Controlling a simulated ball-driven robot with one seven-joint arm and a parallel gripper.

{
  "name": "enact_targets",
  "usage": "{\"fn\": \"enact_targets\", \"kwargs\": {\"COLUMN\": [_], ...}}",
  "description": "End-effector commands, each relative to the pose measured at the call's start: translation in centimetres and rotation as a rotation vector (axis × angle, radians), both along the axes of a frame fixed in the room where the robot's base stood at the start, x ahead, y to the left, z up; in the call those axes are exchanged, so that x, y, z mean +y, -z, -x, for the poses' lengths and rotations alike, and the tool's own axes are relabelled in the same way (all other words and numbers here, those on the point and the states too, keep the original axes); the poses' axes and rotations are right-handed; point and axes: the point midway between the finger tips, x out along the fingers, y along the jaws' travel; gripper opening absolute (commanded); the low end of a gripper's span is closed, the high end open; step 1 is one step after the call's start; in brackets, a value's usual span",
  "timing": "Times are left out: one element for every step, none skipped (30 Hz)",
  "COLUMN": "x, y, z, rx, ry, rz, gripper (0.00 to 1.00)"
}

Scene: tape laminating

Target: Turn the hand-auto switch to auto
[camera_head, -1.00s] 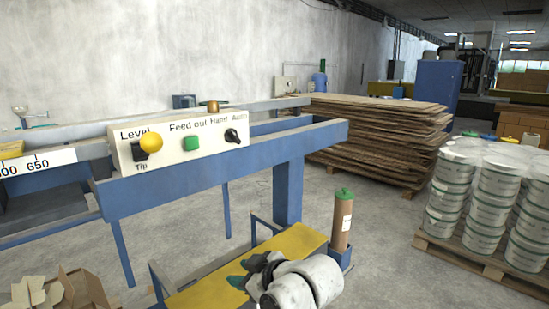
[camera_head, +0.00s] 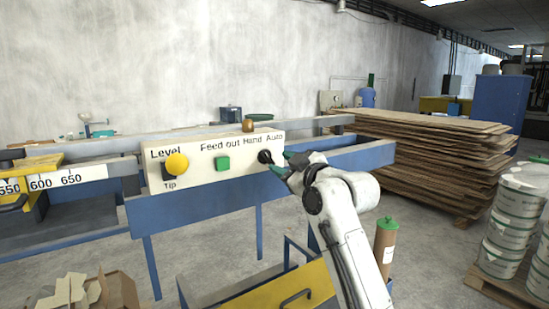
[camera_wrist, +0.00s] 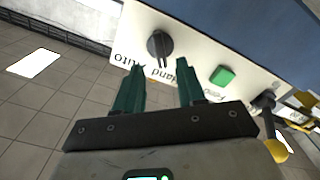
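The hand-auto switch (camera_head: 265,156) is a black rotary knob at the right end of a cream control panel (camera_head: 215,165), under the words Hand and Auto. In the wrist view the knob (camera_wrist: 159,45) shows upside down with its label, just beyond my fingertips. My gripper (camera_wrist: 162,78) is open, its two dark green fingers apart with nothing between them. In the head view my gripper (camera_head: 285,164) is just right of the knob; I cannot tell whether a finger touches it.
A green button (camera_head: 222,163) and a yellow knob (camera_head: 177,164) sit on the same panel, left of the switch. A blue frame (camera_head: 340,160) carries the panel. Stacked boards (camera_head: 430,150) and white buckets (camera_head: 518,215) stand to the right.

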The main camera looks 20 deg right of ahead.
Motion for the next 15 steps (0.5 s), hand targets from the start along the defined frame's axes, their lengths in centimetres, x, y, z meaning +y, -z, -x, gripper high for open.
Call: {"fn": "enact_targets", "kwargs": {"x": [0.3, 0.5, 0.7, 0.8, 0.8, 0.9, 1.0, 1.1, 1.2, 1.3, 1.3, 1.4, 1.4, 1.5, 1.5], "y": [-0.2, -0.2, -0.2, -0.2, -0.2, -0.1, -0.1, -0.1, -0.1, -0.1, 0.0, 0.0, 0.0, 0.0, 0.0], "z": [-0.8, -1.3, -1.8, -2.2, -2.5, -3.0, -3.2, -3.5, -3.8, -4.0, -4.1, -4.3, -4.4, -4.5, -4.5], "rx": [0.002, 0.002, 0.001, 0.001, 0.001, 0.001, 0.001, 0.001, 0.001, 0.001, 0.001, 0.0, 0.0, 0.001, 0.001], "ry": [0.0, -0.001, -0.001, -0.001, 0.0, 0.0, 0.001, 0.001, 0.001, 0.001, 0.001, 0.0, 0.0, 0.001, 0.001], "rz": [-0.001, 0.0, -0.001, -0.001, 0.0, 0.0, 0.0, 0.0, 0.0, -0.001, -0.001, -0.001, -0.001, -0.001, -0.001], "gripper": [0.39, 0.39, 0.39, 0.39, 0.39, 0.39, 0.39, 0.39, 0.39, 0.39, 0.39, 0.39, 0.39, 0.39, 0.39]}}
